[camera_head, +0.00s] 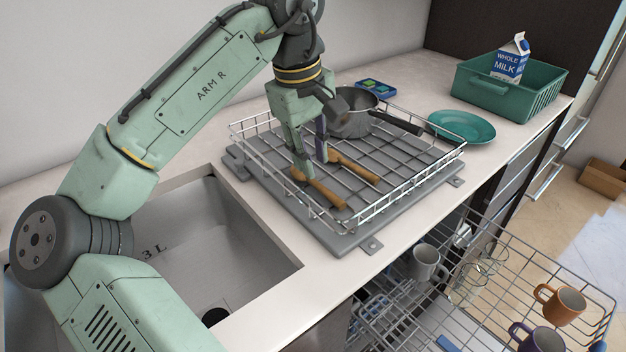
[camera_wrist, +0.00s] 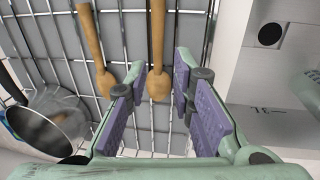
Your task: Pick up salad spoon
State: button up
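Two wooden utensils lie on the wire dish rack (camera_head: 441,171). The nearer one (camera_head: 325,192) is on the sink side, and the farther one (camera_head: 355,168) lies roughly parallel to it. I cannot tell which is the salad spoon. My gripper (camera_head: 311,166) points down over the rack, open and empty. In the wrist view, the end of the right-hand utensil (camera_wrist: 157,45) shows between the spread fingers of my gripper (camera_wrist: 165,90). The left-hand utensil (camera_wrist: 95,45) lies outside the fingers, its end near the left finger. Contact cannot be told.
A dark pan (camera_head: 352,120) sits in the rack behind my gripper. A blue-green sponge tray (camera_head: 375,88), teal plate (camera_head: 462,126) and green crate (camera_head: 490,88) with a milk carton (camera_head: 511,60) stand beyond. The sink (camera_head: 225,245) is left; an open dishwasher rack (camera_head: 480,320) with mugs is below.

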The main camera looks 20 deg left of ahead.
aim_at(316, 181)
jog(key=f, duration=0.2)
jog(key=w+f+p, duration=0.1)
jog(key=f, duration=0.2)
jog(key=shift+w+f, duration=0.15)
jog(key=shift+f, duration=0.15)
grip_shut()
